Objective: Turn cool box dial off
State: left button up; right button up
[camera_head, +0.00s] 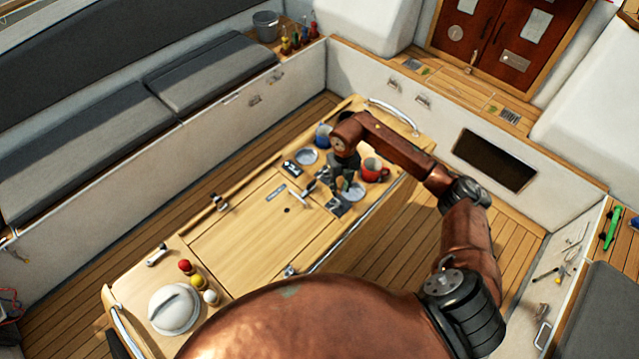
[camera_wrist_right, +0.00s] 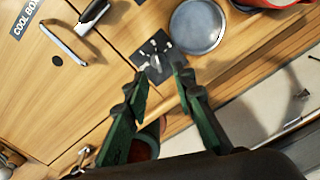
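In the head view the dark plate (camera_head: 338,208) shows near the table's right edge, below my right gripper (camera_head: 340,180). The fingers of my right gripper (camera_wrist_right: 160,80) are apart with nothing visible between them. Contact with the knob cannot be told. The COOL BOX label (camera_wrist_right: 24,16) and a silver lid handle (camera_wrist_right: 64,44) are to the left in the wrist view. My left gripper is out of view.
A grey dish (camera_wrist_right: 198,26) lies beside the dial plate. A red mug (camera_head: 374,169), a blue mug (camera_head: 323,135) and another dish (camera_head: 307,156) stand nearby. A white domed item (camera_head: 174,309) and coloured balls sit at the table's near end.

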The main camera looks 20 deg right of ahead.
aim_at(338, 201)
jog(key=shift+w+f, duration=0.2)
jog(key=shift+w, duration=0.1)
jog(key=shift+f, duration=0.35)
jog(key=f+p, duration=0.1)
jog(key=s+f, duration=0.1)
jog(key=f, duration=0.1)
jog(key=shift+a+f+p, duration=0.15)
jog(key=shift+a+p, duration=0.05)
jog(key=shift+p, duration=0.15)
jog(key=shift+w+a+f, duration=0.1)
jog(key=shift+w+f, duration=0.15)
jog(key=shift+f, duration=0.35)
jog(key=shift+w+f, duration=0.2)
jog(key=shift+f, duration=0.65)
jog(key=shift+s, duration=0.25)
jog(key=shift+w+f, duration=0.1)
jog(key=shift+w, duration=0.05)
jog(key=c, duration=0.4)
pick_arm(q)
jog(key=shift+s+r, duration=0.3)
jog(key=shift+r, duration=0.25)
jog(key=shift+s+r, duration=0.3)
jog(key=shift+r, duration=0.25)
pick_arm(e)
grip_shut()
